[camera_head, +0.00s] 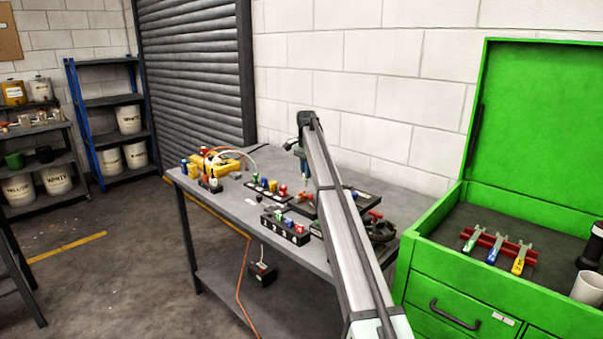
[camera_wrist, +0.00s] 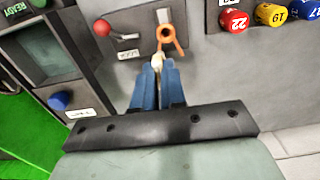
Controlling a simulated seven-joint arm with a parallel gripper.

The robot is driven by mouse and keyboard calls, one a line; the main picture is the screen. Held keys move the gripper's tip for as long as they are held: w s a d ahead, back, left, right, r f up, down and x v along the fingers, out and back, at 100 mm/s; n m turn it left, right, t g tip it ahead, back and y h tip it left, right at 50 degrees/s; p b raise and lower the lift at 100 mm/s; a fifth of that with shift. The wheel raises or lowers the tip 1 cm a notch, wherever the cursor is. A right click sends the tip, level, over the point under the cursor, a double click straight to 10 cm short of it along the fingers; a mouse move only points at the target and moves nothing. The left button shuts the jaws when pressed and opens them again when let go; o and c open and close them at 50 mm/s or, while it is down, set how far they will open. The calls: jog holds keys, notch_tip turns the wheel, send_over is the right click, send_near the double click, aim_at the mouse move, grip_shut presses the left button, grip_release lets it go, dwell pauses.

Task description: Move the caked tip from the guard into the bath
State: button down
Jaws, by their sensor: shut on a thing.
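My gripper (camera_wrist: 157,80) has blue fingers and is shut on a small pale piece, which I take to be the caked tip (camera_wrist: 159,63). An orange part with a ring-like end, probably the guard (camera_wrist: 168,40), lies just past the fingertips. I cannot tell whether the pale piece touches it. In the head view my gripper (camera_head: 303,165) points down over the middle of the workbench, with the orange-red part (camera_head: 304,197) below it. I cannot say for sure which thing is the bath.
A red-knobbed lever (camera_wrist: 102,27), a blue button (camera_wrist: 60,101) and numbered caps (camera_wrist: 235,20) surround the fingers. On the workbench (camera_head: 225,205) stand a numbered block (camera_head: 283,231) and a yellow machine (camera_head: 213,163). A green tool chest (camera_head: 480,290) stands at right. My arm hides part of the bench.

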jog(key=s+d+r, duration=0.1)
jog(key=s+d, duration=0.9)
jog(key=s, duration=0.4)
jog(key=shift+s+r, duration=0.15)
jog(key=shift+r, duration=0.15)
jog(key=shift+d+f, duration=0.1)
jog(key=shift+f, duration=2.75)
jog(key=shift+f, duration=2.05)
jog(key=c, duration=1.1)
grip_release()
jog(key=shift+o, duration=1.3)
